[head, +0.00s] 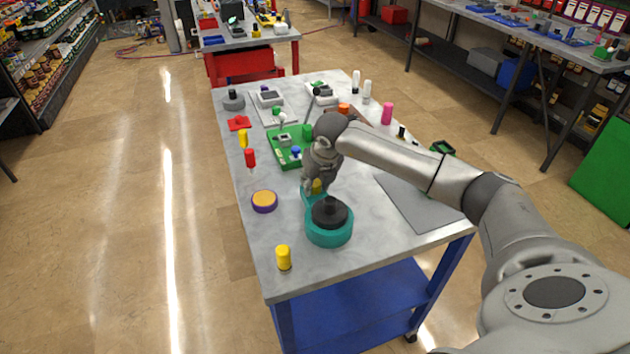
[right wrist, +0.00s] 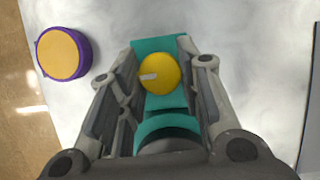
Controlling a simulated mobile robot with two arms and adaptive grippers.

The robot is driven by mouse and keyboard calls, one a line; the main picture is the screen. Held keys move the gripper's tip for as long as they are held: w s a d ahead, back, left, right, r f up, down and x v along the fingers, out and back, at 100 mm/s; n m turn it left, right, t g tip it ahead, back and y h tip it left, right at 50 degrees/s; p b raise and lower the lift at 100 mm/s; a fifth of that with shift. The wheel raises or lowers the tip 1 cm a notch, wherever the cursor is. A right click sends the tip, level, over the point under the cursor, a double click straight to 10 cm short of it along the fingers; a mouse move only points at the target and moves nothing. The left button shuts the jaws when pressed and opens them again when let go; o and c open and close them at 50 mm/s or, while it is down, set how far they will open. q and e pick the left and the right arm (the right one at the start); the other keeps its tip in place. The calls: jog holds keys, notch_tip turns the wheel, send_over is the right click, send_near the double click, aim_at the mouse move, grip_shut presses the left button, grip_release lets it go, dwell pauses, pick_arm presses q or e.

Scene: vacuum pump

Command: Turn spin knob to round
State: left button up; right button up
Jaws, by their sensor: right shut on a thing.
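The teal vacuum pump (head: 329,232) stands on the near part of the grey table, with a black round top (head: 330,211). A yellow spin knob (right wrist: 172,74) sits on its teal extension (right wrist: 160,47). A pale pointer mark on the knob points left in the right wrist view. My right gripper (head: 315,186) reaches down over the knob, and in the right wrist view its fingers (right wrist: 163,80) are shut on it, one on each side. The knob is mostly hidden by the gripper in the head view. No "round" marking is legible. My left gripper is not in view.
A purple and orange disc (head: 264,201) lies left of the pump, and a yellow cylinder (head: 284,257) stands near the front edge. A green board (head: 287,157) with parts lies behind the gripper. A grey mat (head: 420,205) to the right is clear.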

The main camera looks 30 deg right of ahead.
jog(key=shift+m+b, duration=0.4)
jog(key=shift+b, duration=0.25)
jog(key=o, duration=1)
jog(key=shift+r, duration=0.1)
jog(key=v, duration=1.2)
jog(key=shift+w+a, duration=0.1)
jog(key=shift+a, duration=0.05)
